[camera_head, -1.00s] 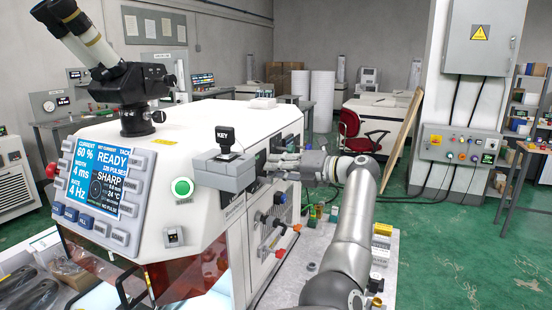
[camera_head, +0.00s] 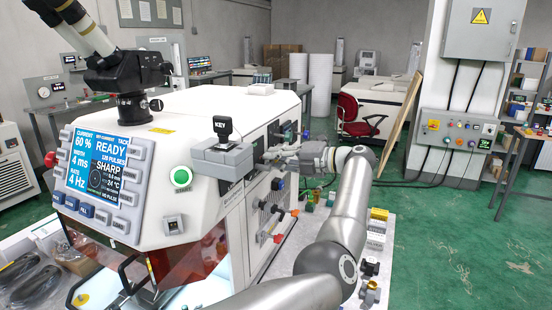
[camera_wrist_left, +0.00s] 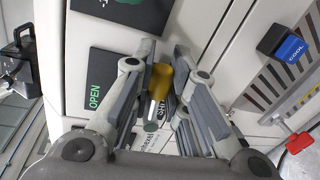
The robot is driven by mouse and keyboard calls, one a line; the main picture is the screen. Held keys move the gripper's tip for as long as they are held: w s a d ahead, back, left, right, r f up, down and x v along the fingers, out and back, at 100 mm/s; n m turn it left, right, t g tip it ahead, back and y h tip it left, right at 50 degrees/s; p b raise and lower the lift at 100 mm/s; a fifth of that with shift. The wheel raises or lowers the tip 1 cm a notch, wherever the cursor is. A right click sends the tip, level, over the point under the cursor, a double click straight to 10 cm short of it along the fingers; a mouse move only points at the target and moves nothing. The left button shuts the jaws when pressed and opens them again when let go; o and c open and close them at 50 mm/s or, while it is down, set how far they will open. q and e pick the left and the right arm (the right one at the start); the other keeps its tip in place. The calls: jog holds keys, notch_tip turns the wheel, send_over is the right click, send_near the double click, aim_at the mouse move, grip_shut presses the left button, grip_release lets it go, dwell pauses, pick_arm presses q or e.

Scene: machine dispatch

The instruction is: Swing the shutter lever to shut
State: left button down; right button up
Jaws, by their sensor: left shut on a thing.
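The shutter lever (camera_wrist_left: 160,80) shows in the left wrist view as a short bar with a brass-yellow part and a pale round end. It stands between the two grey fingers of my left gripper (camera_wrist_left: 164,52), which is shut on it. An OPEN label (camera_wrist_left: 95,97) lies left of the lever, and a partly hidden SHUT label (camera_wrist_left: 165,106) lies behind it. In the head view my left gripper (camera_head: 278,154) is at the right side of the white laser machine (camera_head: 215,105), just beyond the grey key box; the lever is hard to make out there. My right gripper is not in view.
The key box (camera_head: 222,158) juts out near my gripper. Knobs and a red-tipped lever (camera_wrist_left: 298,142) are on the same panel, with a blue COOL block (camera_wrist_left: 282,45) nearby. Green floor (camera_head: 440,215) is open to the right.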

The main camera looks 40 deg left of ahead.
pick_arm(q)
jog(key=shift+r, duration=0.1)
jog(key=c, duration=1.4)
grip_release()
jog(key=v, duration=0.7)
jog(key=shift+w+d, duration=0.15)
